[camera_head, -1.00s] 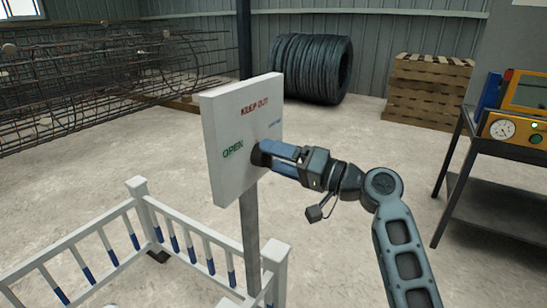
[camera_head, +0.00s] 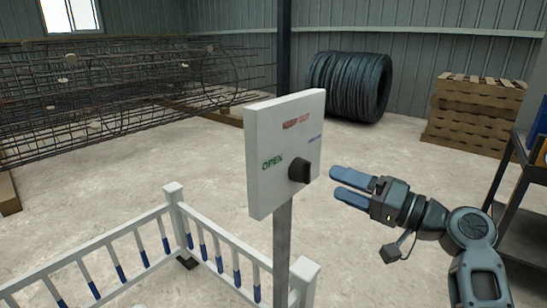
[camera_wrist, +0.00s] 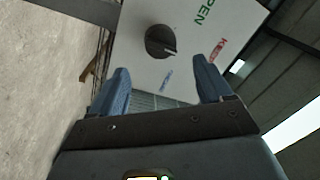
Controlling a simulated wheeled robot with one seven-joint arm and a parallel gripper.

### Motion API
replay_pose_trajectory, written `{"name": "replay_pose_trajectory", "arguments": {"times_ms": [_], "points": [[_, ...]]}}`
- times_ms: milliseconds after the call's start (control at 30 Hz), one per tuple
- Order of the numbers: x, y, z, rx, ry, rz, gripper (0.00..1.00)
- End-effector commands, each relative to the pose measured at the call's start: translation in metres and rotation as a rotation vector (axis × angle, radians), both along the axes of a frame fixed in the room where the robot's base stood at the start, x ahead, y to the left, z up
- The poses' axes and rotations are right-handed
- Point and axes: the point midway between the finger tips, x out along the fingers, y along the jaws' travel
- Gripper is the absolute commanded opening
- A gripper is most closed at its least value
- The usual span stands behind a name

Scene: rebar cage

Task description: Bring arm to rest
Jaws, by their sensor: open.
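My gripper (camera_head: 340,185) is open and empty in the head view, to the right of a white control panel on a post. Its two blue fingers point left toward the panel, with a gap between them and the dark round knob (camera_head: 299,171). The panel (camera_head: 262,190) carries green "OPEN" lettering, red lettering at the top and small blue lettering on the right. In the wrist view the knob (camera_wrist: 160,42) lies beyond and between the two spread fingers (camera_wrist: 162,85), clear of both.
A white railing (camera_head: 110,245) with blue bands stands at the lower left. A rebar cage (camera_head: 110,95) lies behind on the left. A black coil (camera_head: 349,86), stacked pallets (camera_head: 474,115) and a dark table (camera_head: 515,220) are at the right. Concrete floor is open behind the gripper.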

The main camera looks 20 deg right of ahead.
Motion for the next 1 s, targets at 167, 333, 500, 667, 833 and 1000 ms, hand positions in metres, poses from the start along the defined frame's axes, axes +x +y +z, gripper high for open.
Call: {"name": "replay_pose_trajectory", "arguments": {"times_ms": [167,333,500,667,833,1000], "points": [[-0.007,0.004,-0.020,-0.008,0.030,-0.036,0.79],[-0.035,0.014,-0.078,-0.054,0.112,-0.157,0.79],[-0.083,0.022,-0.135,-0.145,0.189,-0.294,0.79],[-0.138,0.027,-0.173,-0.257,0.236,-0.402,0.79],[-0.201,0.029,-0.194,-0.396,0.256,-0.491,0.79],[-0.266,0.031,-0.196,-0.547,0.243,-0.549,0.79]]}}
